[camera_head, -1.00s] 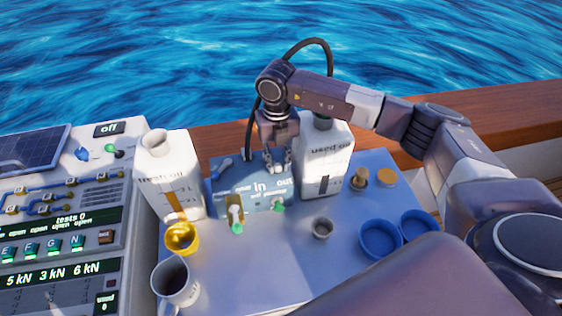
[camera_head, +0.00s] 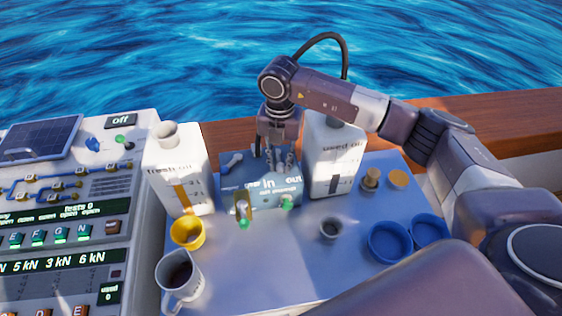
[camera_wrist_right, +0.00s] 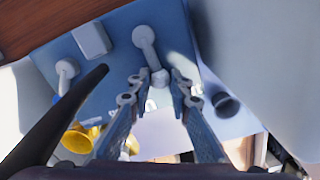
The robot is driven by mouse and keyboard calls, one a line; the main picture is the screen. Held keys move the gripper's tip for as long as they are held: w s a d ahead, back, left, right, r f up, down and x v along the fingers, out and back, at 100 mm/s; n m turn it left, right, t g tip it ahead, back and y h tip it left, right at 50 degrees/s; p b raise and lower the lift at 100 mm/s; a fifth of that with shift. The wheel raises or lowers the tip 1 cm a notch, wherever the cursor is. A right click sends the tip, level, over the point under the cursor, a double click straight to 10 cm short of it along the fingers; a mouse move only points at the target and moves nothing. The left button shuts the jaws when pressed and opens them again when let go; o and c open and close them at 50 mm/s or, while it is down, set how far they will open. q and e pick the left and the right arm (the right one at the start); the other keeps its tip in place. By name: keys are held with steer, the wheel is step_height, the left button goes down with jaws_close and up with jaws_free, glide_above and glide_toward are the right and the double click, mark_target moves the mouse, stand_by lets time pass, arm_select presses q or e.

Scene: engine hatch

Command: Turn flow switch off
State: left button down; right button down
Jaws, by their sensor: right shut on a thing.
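The blue box (camera_head: 262,203) with the words "in" and "out" stands between two white oil canisters. In the right wrist view its top (camera_wrist_right: 115,45) carries a grey lever (camera_wrist_right: 145,38) with a round end, and a second grey lever (camera_wrist_right: 66,70) to the left. My right gripper (camera_head: 283,166) reaches down over the box's right part. My left gripper is out of view.
The fresh oil canister (camera_head: 178,170) and used oil canister (camera_head: 332,150) flank the box closely. A black hose (camera_head: 318,38) arches behind my arm. A control panel (camera_head: 70,230) is at left.

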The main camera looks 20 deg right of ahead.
mark_target(280, 165)
steer(key=shift+r, duration=0.1)
steer(key=c, duration=2)
jaws_free()
steer(key=shift+c, duration=0.2)
steer(key=shift+r, duration=0.1)
step_height(280, 165, up, 12)
